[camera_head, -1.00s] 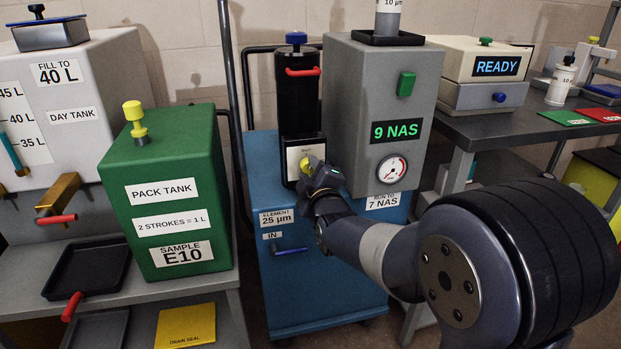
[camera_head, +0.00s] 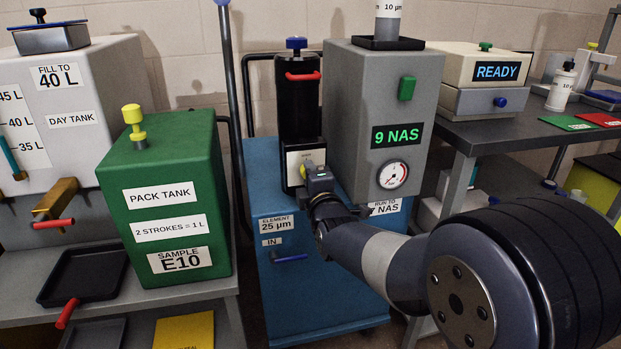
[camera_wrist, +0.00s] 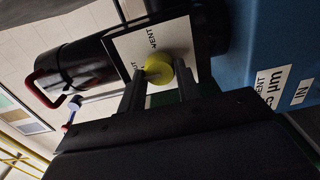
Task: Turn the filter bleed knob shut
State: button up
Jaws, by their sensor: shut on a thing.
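The bleed knob is a small yellow knob (camera_wrist: 159,70) on a white plate (camera_wrist: 130,45) marked with lettering, part of it reading "VENT". In the wrist view the knob sits between the two fingers of my gripper (camera_wrist: 161,85), which is shut on it. In the head view my gripper (camera_head: 312,178) reaches the plate from the right and hides most of the knob. The plate is at the foot of the black filter housing (camera_head: 297,105), which has a red handle and a blue top knob.
The grey unit (camera_head: 375,110) showing "9 NAS" stands close on the right of the filter, above my arm. The blue cart (camera_head: 300,310) carries both. The green pack tank (camera_head: 165,200) stands to the left.

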jog(key=o, duration=1)
jog(key=p+v, duration=0.1)
jog(key=v, duration=0.9)
jog(key=shift+s+d+p, duration=0.1)
jog(key=shift+s+p, duration=0.2)
jog(key=shift+s, duration=0.1)
jog(key=shift+w, duration=0.15)
jog(key=b+x, duration=0.1)
jog(key=x, duration=0.9)
jog(key=shift+w, duration=0.3)
